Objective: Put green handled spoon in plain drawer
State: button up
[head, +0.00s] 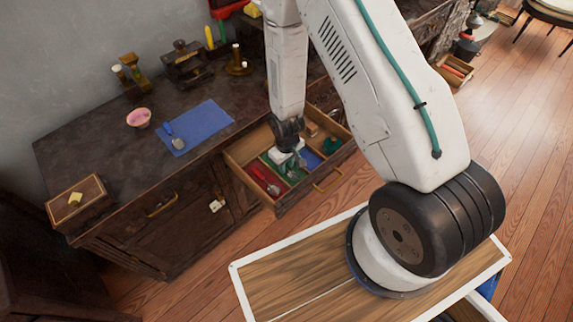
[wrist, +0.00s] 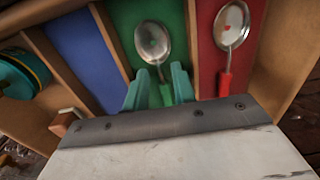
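The green handled spoon lies in the green-lined compartment of an open drawer (head: 237,161). Its metal bowl (wrist: 152,42) shows clearly in the wrist view, and its handle runs down between my fingers. My gripper (wrist: 160,90) has its two teal fingers apart, one on each side of the green handle. A gap seems to show beside the handle; contact is not clear. In the head view my gripper (head: 289,160) is down in the drawer and partly hides the spoon. A closed dark drawer with a brass handle (head: 161,204) is in the cabinet front at left; its inside is hidden.
A red handled spoon (wrist: 229,35) lies in the red compartment; the blue compartment (wrist: 85,55) looks empty. A teal round object (wrist: 20,75) is in the side compartment. A blue mat (head: 205,122) with a spoon, a pink bowl (head: 139,117) and a wooden box (head: 77,201) are on the counter.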

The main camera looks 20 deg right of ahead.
notch_tip(320, 180, up, 12)
notch_tip(320, 180, up, 10)
send_over(287, 168)
jog(key=s+d+r+m, duration=0.15)
jog(key=s+r, duration=0.25)
jog(key=r, duration=0.8)
jog(key=s+d+r+m+t, duration=0.1)
jog(key=s+r+m, duration=0.1)
jog(key=s+r, duration=1.3)
jog(key=s, duration=0.3)
jog(key=shift+d, duration=0.2)
